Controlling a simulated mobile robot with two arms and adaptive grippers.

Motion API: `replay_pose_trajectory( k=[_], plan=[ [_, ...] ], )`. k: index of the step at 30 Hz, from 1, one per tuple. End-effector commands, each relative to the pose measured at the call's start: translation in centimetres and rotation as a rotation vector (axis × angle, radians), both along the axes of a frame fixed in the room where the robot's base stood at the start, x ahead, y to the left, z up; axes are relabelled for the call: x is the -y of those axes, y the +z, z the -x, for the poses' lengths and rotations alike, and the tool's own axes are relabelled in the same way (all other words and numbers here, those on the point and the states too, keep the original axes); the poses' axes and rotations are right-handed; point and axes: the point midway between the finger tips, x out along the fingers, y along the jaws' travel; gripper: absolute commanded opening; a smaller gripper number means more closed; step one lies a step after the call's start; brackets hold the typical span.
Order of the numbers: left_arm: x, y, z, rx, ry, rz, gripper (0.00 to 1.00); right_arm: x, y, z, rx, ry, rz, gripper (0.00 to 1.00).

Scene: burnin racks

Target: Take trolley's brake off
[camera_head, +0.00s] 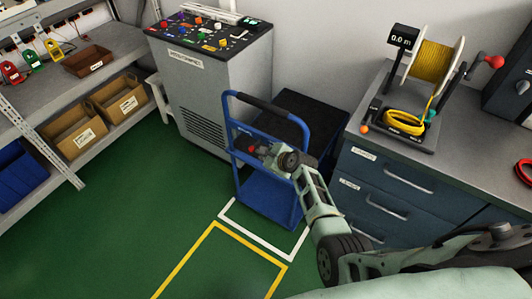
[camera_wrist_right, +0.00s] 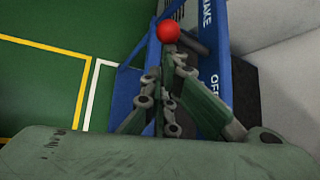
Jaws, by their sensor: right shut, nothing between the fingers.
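The blue trolley (camera_head: 241,176), with a dark grip on its push handle, stands between the grey cabinet and the drawer bench. A red ball knob (camera_wrist_right: 168,31) is on its handle-frame side, beside a blue panel (camera_wrist_right: 208,45) with partly hidden white lettering, "OFF" among it. The knob is a small red spot in the head view (camera_head: 251,149). My right gripper (camera_head: 262,150) is at the handle frame; in the wrist view its fingers (camera_wrist_right: 169,55) are closed together, empty, right by the knob. Whether they touch it, I cannot tell. My left gripper is out of view.
White and yellow floor lines (camera_head: 232,232) lie in front of the trolley on open green floor. The grey control cabinet (camera_head: 215,85) is behind left; the drawer bench (camera_head: 400,185) with a yellow cable reel (camera_head: 432,68) is right. A shelf with boxes stands left.

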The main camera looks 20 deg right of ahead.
Motion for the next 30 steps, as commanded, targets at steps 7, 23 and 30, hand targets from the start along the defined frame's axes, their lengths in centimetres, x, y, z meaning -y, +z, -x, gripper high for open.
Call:
replay_pose_trajectory(
  k=[7,23,30],
  plan=[
    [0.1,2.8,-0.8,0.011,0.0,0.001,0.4,-0.1,1.8,-0.2,-0.117,-0.001,-0.156,0.0],
    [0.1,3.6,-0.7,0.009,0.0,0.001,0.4,-0.1,2.3,0.0,-0.128,-0.001,-0.166,0.0],
    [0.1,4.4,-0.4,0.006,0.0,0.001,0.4,-0.1,3.0,0.0,-0.127,-0.001,-0.165,0.0]
  ],
)
